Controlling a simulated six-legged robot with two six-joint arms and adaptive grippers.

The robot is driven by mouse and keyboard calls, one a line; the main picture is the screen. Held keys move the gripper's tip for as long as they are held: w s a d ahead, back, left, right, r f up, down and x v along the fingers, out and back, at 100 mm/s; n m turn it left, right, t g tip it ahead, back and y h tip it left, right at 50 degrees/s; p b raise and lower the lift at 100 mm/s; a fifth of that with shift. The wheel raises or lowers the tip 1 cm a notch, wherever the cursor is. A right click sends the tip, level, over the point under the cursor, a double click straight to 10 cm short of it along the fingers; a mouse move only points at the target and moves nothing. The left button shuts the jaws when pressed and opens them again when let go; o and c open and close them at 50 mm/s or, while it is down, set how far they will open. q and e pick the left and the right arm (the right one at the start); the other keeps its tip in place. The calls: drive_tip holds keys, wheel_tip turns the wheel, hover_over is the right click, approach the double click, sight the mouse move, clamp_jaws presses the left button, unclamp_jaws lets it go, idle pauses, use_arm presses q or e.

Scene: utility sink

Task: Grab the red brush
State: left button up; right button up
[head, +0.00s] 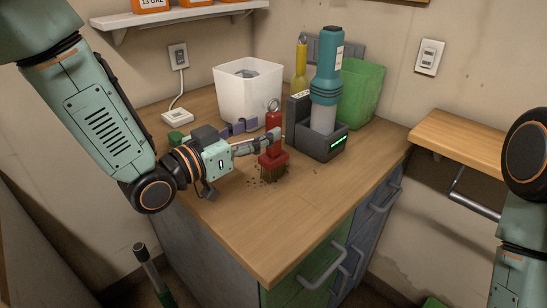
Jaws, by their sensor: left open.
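The red brush (273,160) stands upright on the wooden counter (315,205), bristles down, with dark crumbs around its base. Its red handle rises to a metal ring at the top. My left gripper (262,145) reaches in from the left at the brush's lower handle. Its jaws are open, and a finger crosses in front of the handle. I cannot tell whether it touches the brush. My right arm shows at the right edge, but its gripper is out of view.
Right behind the brush, a teal flashlight (326,65) stands in a dark charging dock (320,143). A white bin (248,88), a green bin (362,90) and a yellow bottle (300,65) stand behind. The front counter is clear.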

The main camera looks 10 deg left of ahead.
sight(268, 122)
use_arm(q)
drive_tip(key=x, duration=0.5)
drive_tip(key=shift+w+b, duration=0.15)
drive_tip(key=shift+b, duration=0.15)
drive_tip(key=shift+a+r, duration=0.1)
drive_tip(key=shift+a, duration=0.3)
drive_tip(key=shift+d, duration=0.3)
drive_tip(key=c, duration=0.4)
drive_tip(key=shift+a, duration=0.25)
drive_tip(key=c, duration=0.5)
drive_tip(key=shift+c, duration=0.7)
drive_tip(key=shift+d, duration=0.2)
clamp_jaws()
drive_tip(key=shift+a, duration=0.15)
